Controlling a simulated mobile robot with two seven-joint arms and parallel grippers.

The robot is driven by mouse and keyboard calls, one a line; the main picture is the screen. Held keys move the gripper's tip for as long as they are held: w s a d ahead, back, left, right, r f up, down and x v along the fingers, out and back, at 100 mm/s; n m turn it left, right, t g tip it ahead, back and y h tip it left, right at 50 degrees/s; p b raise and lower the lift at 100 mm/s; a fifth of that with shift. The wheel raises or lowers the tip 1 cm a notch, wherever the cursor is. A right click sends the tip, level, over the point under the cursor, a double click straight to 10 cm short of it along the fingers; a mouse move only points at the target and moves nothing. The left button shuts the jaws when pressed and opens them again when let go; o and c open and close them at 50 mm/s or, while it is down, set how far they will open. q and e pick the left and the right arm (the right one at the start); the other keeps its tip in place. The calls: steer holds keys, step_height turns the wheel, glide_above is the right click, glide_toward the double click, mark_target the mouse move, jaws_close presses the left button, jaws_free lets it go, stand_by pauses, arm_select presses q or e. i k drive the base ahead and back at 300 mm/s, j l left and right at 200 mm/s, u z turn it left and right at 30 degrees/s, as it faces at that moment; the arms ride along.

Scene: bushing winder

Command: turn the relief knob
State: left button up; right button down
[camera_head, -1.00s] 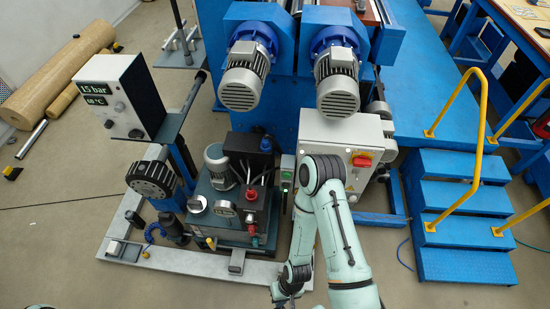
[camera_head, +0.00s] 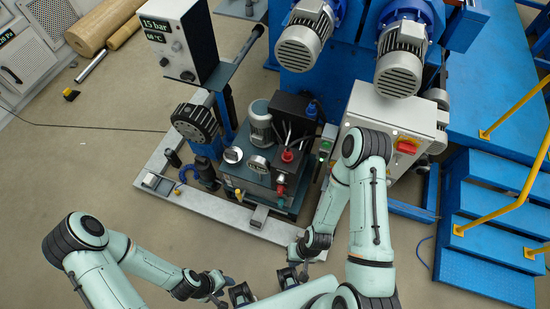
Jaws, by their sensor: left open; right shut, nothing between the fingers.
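The hydraulic unit (camera_head: 262,180) is a dark box with a grey motor, gauges and fittings, standing on a pale frame left of my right arm. I cannot tell which part is the relief knob. My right gripper (camera_head: 294,260) is shut and empty, low in front of the unit and apart from it. My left gripper (camera_head: 223,291) is open and empty near the bottom edge, farther from the unit.
A grey cabinet with a red switch (camera_head: 407,146) is behind my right arm. Blue steps (camera_head: 490,225) with yellow rails are at the right.

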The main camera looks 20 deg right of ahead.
mark_target(281, 178)
steer(key=k+j+z, duration=0.85)
steer(key=i, duration=0.05)
